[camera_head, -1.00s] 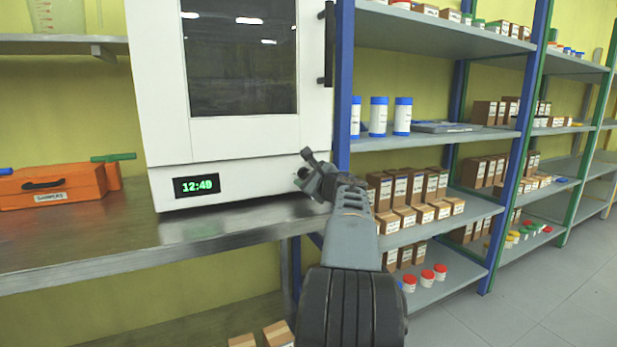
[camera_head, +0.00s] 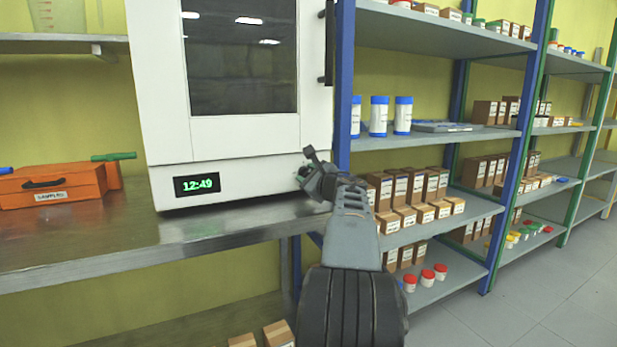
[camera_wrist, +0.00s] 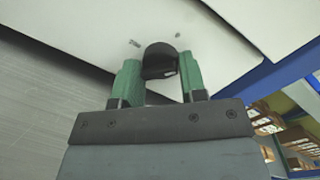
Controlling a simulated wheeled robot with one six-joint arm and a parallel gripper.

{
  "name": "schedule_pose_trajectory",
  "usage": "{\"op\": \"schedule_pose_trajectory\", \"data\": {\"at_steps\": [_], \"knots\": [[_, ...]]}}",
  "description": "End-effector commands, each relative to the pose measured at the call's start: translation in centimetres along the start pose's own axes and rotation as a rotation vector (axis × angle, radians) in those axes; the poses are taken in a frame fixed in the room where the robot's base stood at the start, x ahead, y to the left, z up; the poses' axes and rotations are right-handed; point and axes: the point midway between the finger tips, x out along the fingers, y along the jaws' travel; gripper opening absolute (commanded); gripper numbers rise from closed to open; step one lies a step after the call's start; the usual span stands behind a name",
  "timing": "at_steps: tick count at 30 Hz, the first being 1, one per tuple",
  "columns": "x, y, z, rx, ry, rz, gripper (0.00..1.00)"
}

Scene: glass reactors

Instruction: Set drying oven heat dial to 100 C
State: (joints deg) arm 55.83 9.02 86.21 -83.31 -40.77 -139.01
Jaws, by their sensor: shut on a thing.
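The white drying oven (camera_head: 250,150) stands on the metal bench, its dark-windowed door shut. Its display (camera_head: 197,185) reads 12:49 in green. My gripper (camera_head: 308,170) is at the oven's lower right front corner. In the wrist view the black heat dial (camera_wrist: 160,61) sits on the white front panel, between the two green fingertips of my gripper (camera_wrist: 161,76). The gripper is shut on the dial. Small dark marks show on the panel near the dial, too blurred to read. In the head view the dial is mostly hidden by my gripper.
The metal bench (camera_head: 120,245) has clear room in front of the oven. An orange case (camera_head: 55,187) lies at the left. A blue-framed shelf (camera_head: 440,140) with boxes and blue-capped bottles stands close on the right of my arm. The oven's door handle (camera_head: 328,45) is above.

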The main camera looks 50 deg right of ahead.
Motion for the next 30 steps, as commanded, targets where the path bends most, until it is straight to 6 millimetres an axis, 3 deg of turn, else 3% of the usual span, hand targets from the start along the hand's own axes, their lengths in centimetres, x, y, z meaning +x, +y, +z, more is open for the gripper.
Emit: {"op": "schedule_pose_trajectory", "data": {"at_steps": [30], "knots": [[-0.04,0.17,0.19,0.916,-0.08,-0.078,0.15]]}}
